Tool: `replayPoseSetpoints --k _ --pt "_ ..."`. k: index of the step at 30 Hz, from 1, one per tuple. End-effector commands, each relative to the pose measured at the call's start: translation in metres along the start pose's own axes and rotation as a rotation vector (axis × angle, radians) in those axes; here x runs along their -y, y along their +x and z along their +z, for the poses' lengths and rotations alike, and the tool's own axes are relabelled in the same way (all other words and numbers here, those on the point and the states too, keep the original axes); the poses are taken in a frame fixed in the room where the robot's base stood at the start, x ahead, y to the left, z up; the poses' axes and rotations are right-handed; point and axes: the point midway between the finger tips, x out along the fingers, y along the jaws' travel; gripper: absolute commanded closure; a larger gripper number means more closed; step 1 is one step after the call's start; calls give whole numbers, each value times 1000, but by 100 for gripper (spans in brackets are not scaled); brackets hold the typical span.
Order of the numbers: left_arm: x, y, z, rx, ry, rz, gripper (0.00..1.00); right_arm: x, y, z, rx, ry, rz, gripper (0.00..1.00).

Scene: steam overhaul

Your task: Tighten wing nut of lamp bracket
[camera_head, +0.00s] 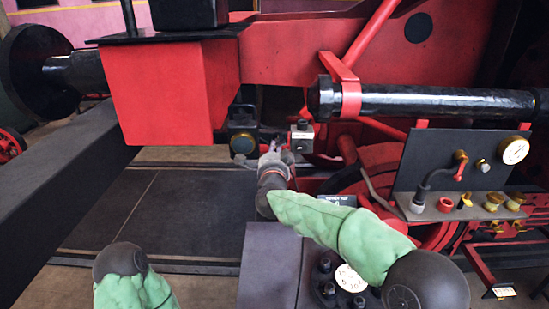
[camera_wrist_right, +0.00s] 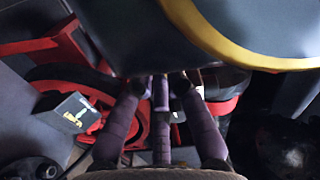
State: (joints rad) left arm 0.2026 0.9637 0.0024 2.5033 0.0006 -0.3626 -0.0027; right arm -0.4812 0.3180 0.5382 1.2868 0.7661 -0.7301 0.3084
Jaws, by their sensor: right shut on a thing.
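My right gripper (camera_head: 273,151) reaches in from the right, beside a dark lamp (camera_head: 242,141) below the red beam. In the right wrist view, its purple fingers (camera_wrist_right: 161,82) close together just under a large grey rounded body with a yellow rim (camera_wrist_right: 245,52). They are shut on the wing nut, which the fingers hide almost fully. The bracket is hard to make out behind the fingers. My left gripper is out of view; only part of the left arm shows at the lower left.
A small light grey box (camera_head: 301,137) sits just right of the right gripper. A red box-shaped beam end (camera_head: 165,95) stands at the left. A black cylinder (camera_head: 430,101) and a panel with a gauge (camera_head: 513,150) are at the right. A dark floor plate (camera_head: 165,210) lies open below.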

Motion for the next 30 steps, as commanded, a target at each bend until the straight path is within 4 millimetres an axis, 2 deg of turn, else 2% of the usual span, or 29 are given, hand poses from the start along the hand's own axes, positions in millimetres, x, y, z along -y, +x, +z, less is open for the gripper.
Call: replayPoseSetpoints --k 1,6,30 --pt "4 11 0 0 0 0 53 -4 0 2 -1 46 -1 100" --pt "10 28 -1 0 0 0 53 -2 0 2 -1 208 0 100" --pt "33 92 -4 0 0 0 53 6 0 0 0 968 3 100"
